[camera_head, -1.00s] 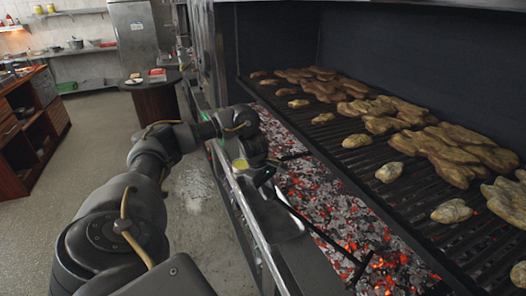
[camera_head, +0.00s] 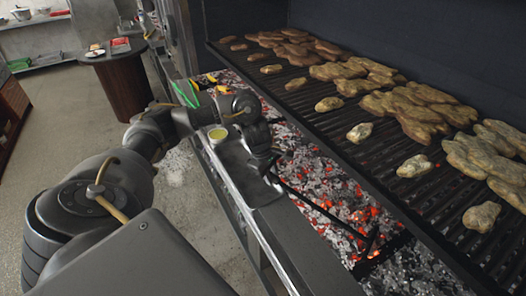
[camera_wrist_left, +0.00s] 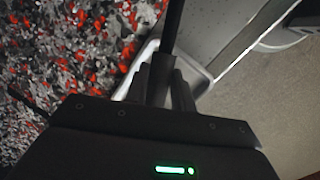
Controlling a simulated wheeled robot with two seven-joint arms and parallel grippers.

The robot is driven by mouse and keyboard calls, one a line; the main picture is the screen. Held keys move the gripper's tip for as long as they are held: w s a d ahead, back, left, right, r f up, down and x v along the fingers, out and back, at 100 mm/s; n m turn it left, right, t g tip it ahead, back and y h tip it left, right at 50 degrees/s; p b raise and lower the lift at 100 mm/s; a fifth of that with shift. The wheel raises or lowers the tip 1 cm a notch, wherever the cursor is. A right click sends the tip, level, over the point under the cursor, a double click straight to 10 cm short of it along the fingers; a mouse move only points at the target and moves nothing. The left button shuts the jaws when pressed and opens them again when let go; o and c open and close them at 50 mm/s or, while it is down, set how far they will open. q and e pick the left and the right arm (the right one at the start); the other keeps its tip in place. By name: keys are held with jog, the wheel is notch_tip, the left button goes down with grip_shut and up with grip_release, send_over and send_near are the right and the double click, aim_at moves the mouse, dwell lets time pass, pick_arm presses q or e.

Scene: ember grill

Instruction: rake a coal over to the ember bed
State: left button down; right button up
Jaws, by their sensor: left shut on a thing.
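My left gripper (camera_head: 268,168) is shut on the handle of a thin black rake (camera_head: 318,208) above the grill's front edge. The rake slants down to the right, and its bent head (camera_head: 369,243) is low at the coals near the lower right. In the left wrist view the dark rod (camera_wrist_left: 174,28) runs up from between the fingers (camera_wrist_left: 158,85). The ember bed (camera_head: 318,174) is a long trough of grey coals with glowing red patches, also in the left wrist view (camera_wrist_left: 60,50). I cannot single out one coal at the rake head. My right gripper is out of view.
A black grate (camera_head: 345,165) with several pieces of meat (camera_head: 415,110) overhangs the bed on the right. A round table (camera_head: 115,52) stands far left; floor (camera_head: 60,110) there is clear.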

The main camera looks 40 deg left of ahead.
aim_at(304, 198)
pick_arm(q)
jog(key=d+p, duration=0.2)
jog(key=d, duration=0.2)
jog(key=d+p, duration=0.2)
jog(key=d, duration=0.2)
jog(key=w+d+p, duration=0.1)
jog(key=d+p, duration=0.1)
jog(key=d, duration=0.2)
jog(key=shift+w+d+r, duration=0.1)
jog(key=shift+d+r, duration=0.1)
jog(key=shift+d, duration=0.15)
jog(key=a+r, duration=0.1)
jog(key=a, duration=0.2)
jog(key=shift+r, duration=0.35)
jog(key=shift+s+a+r, duration=0.2)
jog(key=shift+a+r, duration=0.35)
jog(key=shift+a, duration=0.25)
jog(key=shift+a, duration=0.1)
